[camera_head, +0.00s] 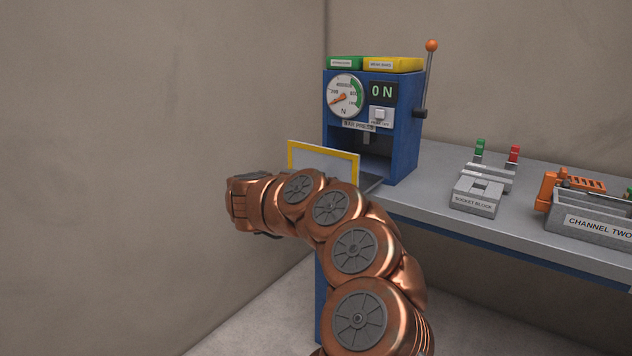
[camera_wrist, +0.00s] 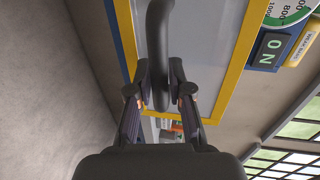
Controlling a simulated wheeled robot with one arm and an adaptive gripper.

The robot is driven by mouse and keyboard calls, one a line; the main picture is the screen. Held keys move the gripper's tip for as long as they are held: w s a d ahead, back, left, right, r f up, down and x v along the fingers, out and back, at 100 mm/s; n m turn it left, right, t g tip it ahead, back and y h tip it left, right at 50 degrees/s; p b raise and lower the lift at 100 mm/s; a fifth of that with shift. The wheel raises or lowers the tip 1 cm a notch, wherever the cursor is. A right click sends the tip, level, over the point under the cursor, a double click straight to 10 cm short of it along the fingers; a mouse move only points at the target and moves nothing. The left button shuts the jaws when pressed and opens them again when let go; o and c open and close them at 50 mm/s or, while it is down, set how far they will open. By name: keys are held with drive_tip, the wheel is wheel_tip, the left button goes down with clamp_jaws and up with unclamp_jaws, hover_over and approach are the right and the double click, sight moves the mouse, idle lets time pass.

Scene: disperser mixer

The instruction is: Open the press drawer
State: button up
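In the head view the gripper is hidden by my copper arm.
A socket block (camera_head: 477,194) and a grey tray labelled CHANNEL TWO (camera_head: 590,222) with orange parts sit on the bench (camera_head: 440,185) to the right. Green and yellow boxes (camera_head: 393,64) lie on the press. A lever (camera_head: 427,80) rises at its right side. A wall is at left.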

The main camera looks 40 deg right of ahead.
drive_tip(key=o, duration=0.3)
drive_tip(key=v, duration=1.2)
idle(0.5)
